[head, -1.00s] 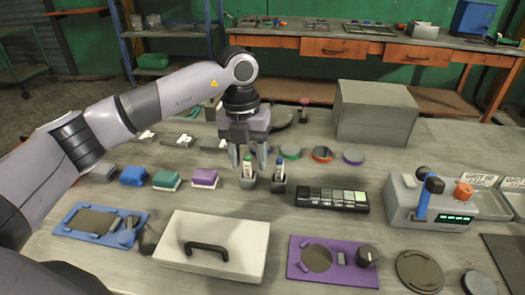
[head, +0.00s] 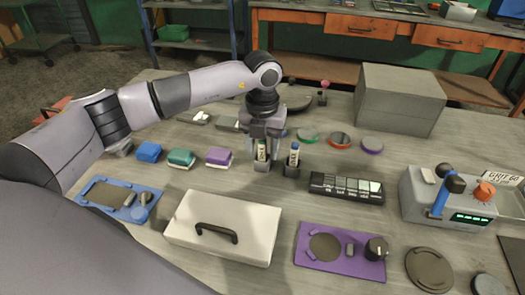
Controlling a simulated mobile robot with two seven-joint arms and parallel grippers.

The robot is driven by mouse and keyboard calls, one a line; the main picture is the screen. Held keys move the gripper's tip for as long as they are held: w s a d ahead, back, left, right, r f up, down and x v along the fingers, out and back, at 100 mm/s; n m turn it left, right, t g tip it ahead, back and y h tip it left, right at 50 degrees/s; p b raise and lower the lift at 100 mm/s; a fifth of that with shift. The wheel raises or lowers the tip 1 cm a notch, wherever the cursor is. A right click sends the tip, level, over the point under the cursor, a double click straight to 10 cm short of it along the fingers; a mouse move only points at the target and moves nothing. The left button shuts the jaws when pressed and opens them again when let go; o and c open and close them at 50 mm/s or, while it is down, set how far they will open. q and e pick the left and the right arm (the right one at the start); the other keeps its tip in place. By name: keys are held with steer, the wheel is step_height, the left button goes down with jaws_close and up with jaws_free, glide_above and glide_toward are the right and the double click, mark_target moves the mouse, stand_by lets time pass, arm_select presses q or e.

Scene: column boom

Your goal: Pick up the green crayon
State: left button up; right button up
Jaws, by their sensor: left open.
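The green crayon (head: 262,151) stands upright in a small dark holder in the middle of the table. Its pale label shows, and its upper end is hidden by my gripper. My left gripper (head: 262,153) points down over it, with its open fingers on either side of the crayon. Whether a finger touches it I cannot tell. A blue crayon (head: 294,154) stands upright in its own dark holder just to the right. My right gripper is not in view.
A black panel (head: 346,187) lies right of the holders. Blue, green and purple blocks (head: 219,156) sit to the left. A white lidded box (head: 223,226) is in front. Round coloured discs (head: 340,139) and a large grey box (head: 400,98) are behind to the right.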

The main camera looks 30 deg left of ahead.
arm_select(q)
jaws_close()
steer(key=shift+r, duration=0.1)
stand_by(0.3)
